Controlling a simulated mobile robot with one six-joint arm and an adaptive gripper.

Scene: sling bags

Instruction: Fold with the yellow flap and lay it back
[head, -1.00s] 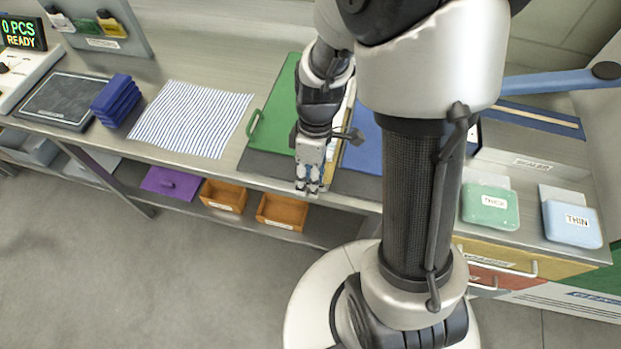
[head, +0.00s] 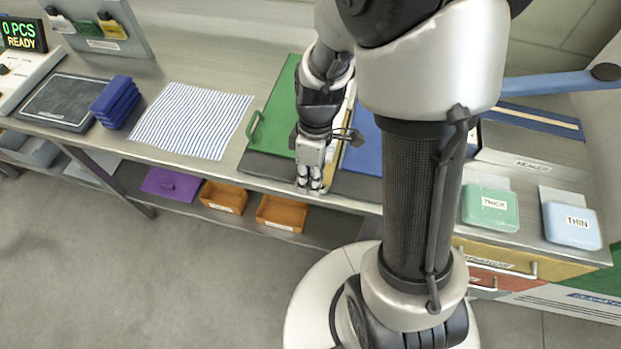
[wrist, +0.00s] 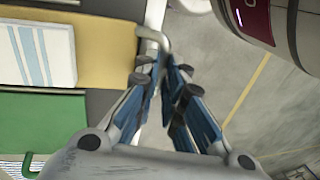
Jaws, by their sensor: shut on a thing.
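The yellow flap (wrist: 108,50) lies flat in the wrist view, with a pale handle (wrist: 153,36) at its outer edge. My gripper (wrist: 166,66) is shut on this handle at the table's front edge; the exact contact is partly hidden by the fingers. A folded white cloth with blue stripes (wrist: 48,50) lies on the board beside the yellow flap's bare part. The green flap (wrist: 40,112) lies next to it. In the head view my gripper (head: 310,185) points down at the front edge, and the arm hides most of the yellow flap.
The green flap (head: 281,105) and blue flap (head: 362,145) lie either side of my gripper. A striped cloth (head: 192,120) lies flat at left, by a blue stack (head: 116,101). Green (head: 490,208) and pale blue (head: 572,226) cases lie right. Orange bins (head: 282,212) sit below.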

